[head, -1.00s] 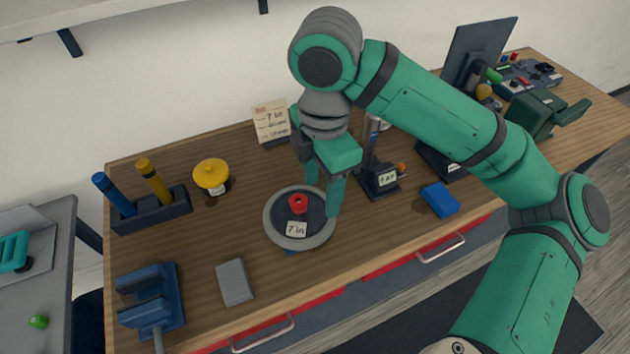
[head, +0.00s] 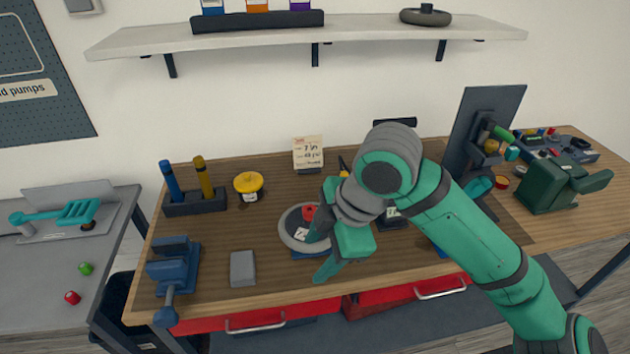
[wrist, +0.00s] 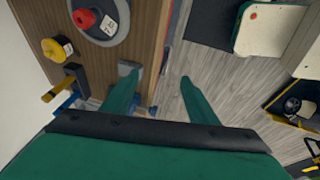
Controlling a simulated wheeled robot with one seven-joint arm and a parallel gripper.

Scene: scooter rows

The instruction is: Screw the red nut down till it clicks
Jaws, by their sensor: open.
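A small white label lies on the fixture in front of the nut. The nut also shows in the wrist view (wrist: 84,18), at the upper left. My gripper (head: 316,258) is open and empty, near the front of the fixture and the bench edge. In the wrist view its fingers (wrist: 160,76) are spread over the bench edge and floor, apart from the nut. My arm hides the right part of the fixture in the head view.
A yellow-capped container (head: 248,183), a dark holder (head: 195,206) with blue and yellow tools, a blue vise (head: 173,268) and a grey block (head: 242,268) stand to the left. A card (head: 308,152) stands behind. A shelf (head: 300,38) hangs above.

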